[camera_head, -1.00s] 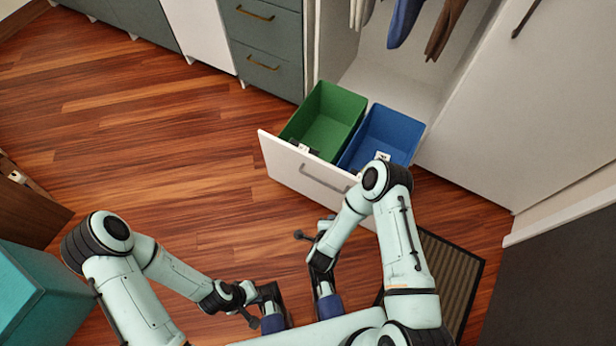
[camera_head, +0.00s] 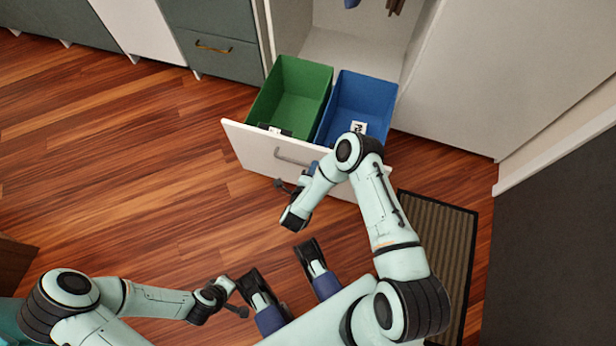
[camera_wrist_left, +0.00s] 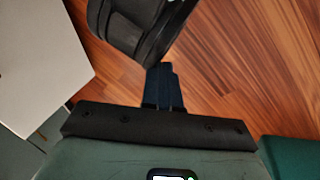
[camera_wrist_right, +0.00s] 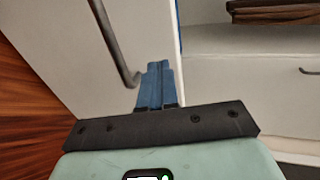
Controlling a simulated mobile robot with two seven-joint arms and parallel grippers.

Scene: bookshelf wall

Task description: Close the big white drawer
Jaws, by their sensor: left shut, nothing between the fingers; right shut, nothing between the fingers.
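The big white drawer (camera_head: 247,150) is pulled out of the white cabinet at the upper middle of the head view. Its front has a grey bar handle (camera_head: 292,158). My right gripper (camera_head: 313,168) is shut and empty in front of the drawer front, near the right end of the handle. In the right wrist view its blue fingertips (camera_wrist_right: 157,72) are beside the handle (camera_wrist_right: 115,45) and point toward the panel; I cannot tell whether they touch it. My left gripper (camera_wrist_left: 163,75) is shut and empty over the floor; its fingers are hard to make out in the head view.
A green bin (camera_head: 292,95) and a blue bin (camera_head: 365,98) stand inside the drawer. A dark ribbed mat (camera_head: 440,235) lies on the floor at right. Grey-green drawers (camera_head: 215,62) stand at upper left. The wooden floor left of the drawer is clear.

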